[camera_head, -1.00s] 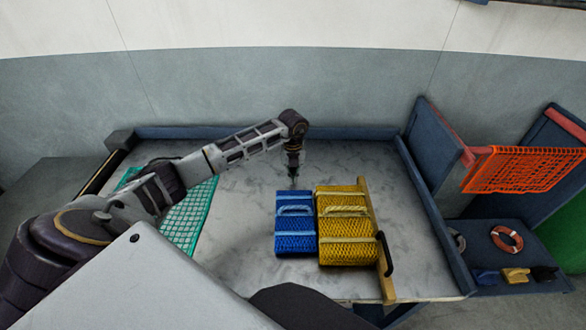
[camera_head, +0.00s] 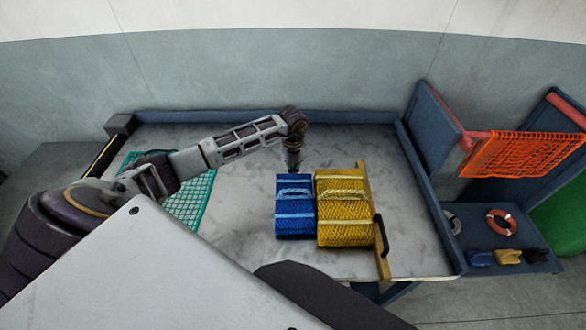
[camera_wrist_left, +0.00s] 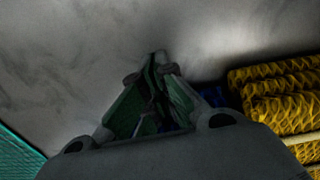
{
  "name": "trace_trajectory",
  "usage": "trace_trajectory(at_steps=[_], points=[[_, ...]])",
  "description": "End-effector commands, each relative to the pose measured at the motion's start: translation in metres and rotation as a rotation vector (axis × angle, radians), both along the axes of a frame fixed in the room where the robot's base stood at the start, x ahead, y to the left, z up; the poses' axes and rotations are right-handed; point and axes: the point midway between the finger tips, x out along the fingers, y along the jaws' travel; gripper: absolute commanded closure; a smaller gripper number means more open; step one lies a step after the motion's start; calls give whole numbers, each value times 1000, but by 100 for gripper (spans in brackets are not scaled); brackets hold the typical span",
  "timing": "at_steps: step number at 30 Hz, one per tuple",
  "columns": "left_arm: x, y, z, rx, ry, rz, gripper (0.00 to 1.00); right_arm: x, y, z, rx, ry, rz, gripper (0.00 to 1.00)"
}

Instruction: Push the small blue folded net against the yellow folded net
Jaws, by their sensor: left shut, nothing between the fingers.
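The small blue folded net (camera_head: 294,223) lies on the table, its right side right beside the yellow folded net (camera_head: 342,228); I see hardly any gap between them. Both have pale straps and a handle-like loop on top. My left gripper (camera_head: 292,170) points down just behind the far edge of the blue net; whether it touches cannot be told. In the left wrist view its fingers (camera_wrist_left: 155,62) are closed and empty, with a sliver of blue net (camera_wrist_left: 213,97) behind them and the yellow net (camera_wrist_left: 285,100) at right. My right gripper is not in view.
A yellow board with a black handle (camera_head: 381,240) stands along the yellow net's right side. A green net (camera_head: 190,205) lies at the table's left. A raised blue rim (camera_head: 250,117) runs along the back. An orange net (camera_head: 520,155) hangs at right. Bare table lies around the nets.

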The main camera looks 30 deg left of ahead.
Motion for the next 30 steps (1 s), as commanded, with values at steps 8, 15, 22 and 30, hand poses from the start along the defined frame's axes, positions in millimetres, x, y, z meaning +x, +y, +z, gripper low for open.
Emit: trace_trajectory(at_steps=[8, 15, 22, 30], points=[[-1, -1, 0, 0, 0, 0, 100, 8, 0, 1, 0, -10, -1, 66], [-14, -10, 1, 0, 2, -2, 100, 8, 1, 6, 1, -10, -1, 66], [-16, -12, 0, -1, 2, 0, 100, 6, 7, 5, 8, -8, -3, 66], [-16, -12, 1, -1, 0, 0, 100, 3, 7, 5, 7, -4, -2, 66]])
